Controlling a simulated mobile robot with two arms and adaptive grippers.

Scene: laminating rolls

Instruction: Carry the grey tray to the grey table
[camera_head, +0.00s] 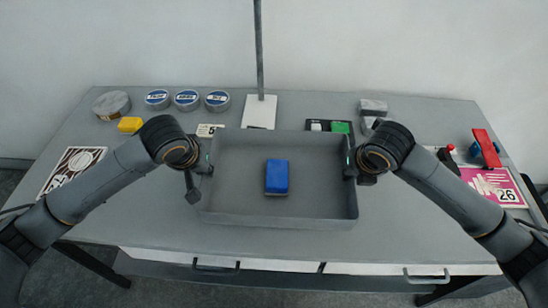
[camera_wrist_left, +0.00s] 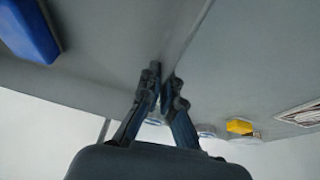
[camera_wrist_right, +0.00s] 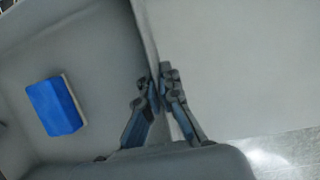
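The grey tray (camera_head: 238,190) is over the front middle of the grey table (camera_head: 420,225), with a blue block (camera_head: 277,177) lying inside it. I cannot tell whether its bottom touches the table. My left gripper (camera_head: 206,169) is at the tray's left wall; in the left wrist view its fingers (camera_wrist_left: 163,82) are closed on that wall from both sides. My right gripper (camera_head: 350,168) is at the right wall; in the right wrist view its fingers (camera_wrist_right: 162,82) also pinch the wall. The blue block shows in both wrist views (camera_wrist_left: 27,30) (camera_wrist_right: 55,106).
Behind the tray stand several round tins (camera_head: 187,98), a yellow block (camera_head: 130,125), a white-based post (camera_head: 259,112) and a green block (camera_head: 340,127). A red tool (camera_head: 486,148) and a pink card (camera_head: 492,184) lie at right. The front table strip is clear.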

